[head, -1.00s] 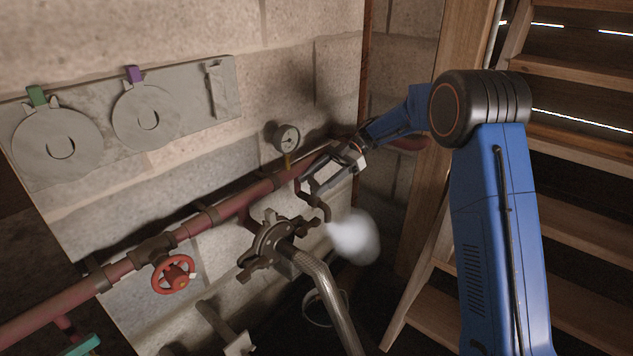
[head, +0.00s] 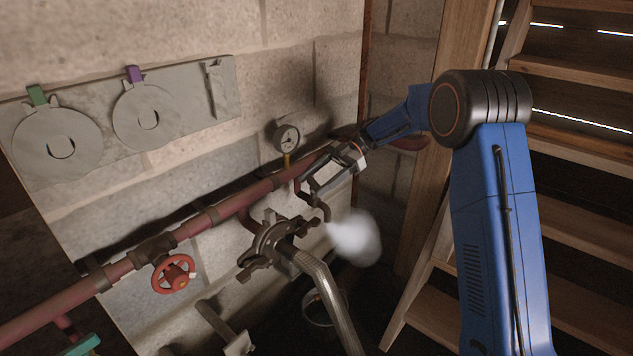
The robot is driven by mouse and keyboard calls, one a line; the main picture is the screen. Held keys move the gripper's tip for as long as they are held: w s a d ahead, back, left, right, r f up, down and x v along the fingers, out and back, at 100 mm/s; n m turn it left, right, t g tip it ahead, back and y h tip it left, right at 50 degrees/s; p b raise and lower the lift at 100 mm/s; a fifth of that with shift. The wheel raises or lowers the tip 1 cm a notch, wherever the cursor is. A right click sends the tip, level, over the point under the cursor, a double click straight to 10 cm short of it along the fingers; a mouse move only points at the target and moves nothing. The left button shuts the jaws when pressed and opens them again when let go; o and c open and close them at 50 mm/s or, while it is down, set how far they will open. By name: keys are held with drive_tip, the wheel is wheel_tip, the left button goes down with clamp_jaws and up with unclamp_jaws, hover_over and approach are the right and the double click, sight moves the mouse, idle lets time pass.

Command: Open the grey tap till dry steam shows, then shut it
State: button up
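A puff of steam (head: 356,238) hangs at the mouth of a short bent outlet pipe (head: 325,211) below the red steam main (head: 240,200). The puff is white, cloudy and clearly visible. My gripper (head: 312,188) is at the top of this outlet branch, just right of the pressure gauge (head: 286,138). The grey tap cannot be made out; my gripper covers the place where the branch leaves the main. The fingers are small and seen from behind, so I cannot tell whether they are closed on anything.
A red handwheel (head: 173,274) sits on the main at left. A flanged fitting (head: 272,243) with a ribbed metal hose (head: 328,300) stands close below my gripper. A bucket (head: 322,309) is on the floor. Wooden stairs (head: 570,220) rise at right. Grey plates hang on a wall board (head: 190,100).

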drive_tip(key=shift+w+d+r, duration=0.35)
drive_tip(key=shift+d+r, duration=0.05)
drive_tip(key=shift+d, duration=0.05)
drive_tip(key=s+d+v, duration=0.1)
drive_tip(key=s+v, duration=0.1)
drive_tip(key=v, duration=1.6)
drive_tip(key=shift+d, duration=0.4)
idle(1.1)
drive_tip(key=shift+r, duration=0.15)
drive_tip(key=shift+r, duration=0.1)
